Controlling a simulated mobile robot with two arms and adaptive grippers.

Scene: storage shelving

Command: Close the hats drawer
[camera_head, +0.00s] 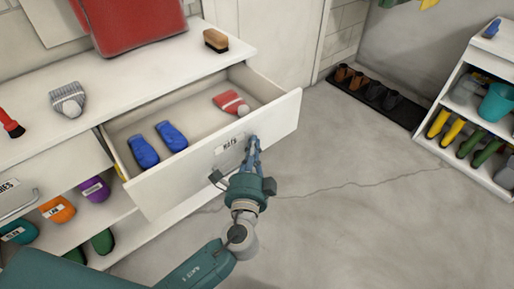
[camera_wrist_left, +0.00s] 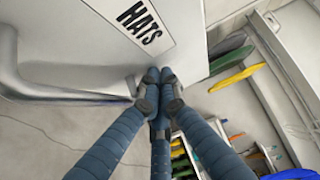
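The hats drawer (camera_head: 175,195) is pulled out from the white unit, and its front carries a HATS label (camera_head: 230,142). The label also shows in the left wrist view (camera_wrist_left: 140,22). Inside lie two blue mitten-like items (camera_head: 158,143) and a red and white hat (camera_head: 231,103). My left gripper (camera_head: 252,142) is at the drawer front, just right of the label. In the wrist view its fingers (camera_wrist_left: 157,78) converge with tips together at the front panel, beside the end of the metal handle (camera_wrist_left: 60,92). No held object shows between them. My right gripper is not in view.
A shoe mat (camera_head: 400,112) lies by the wall. A boot shelf (camera_head: 478,125) stands at right. The floor before the drawer is clear.

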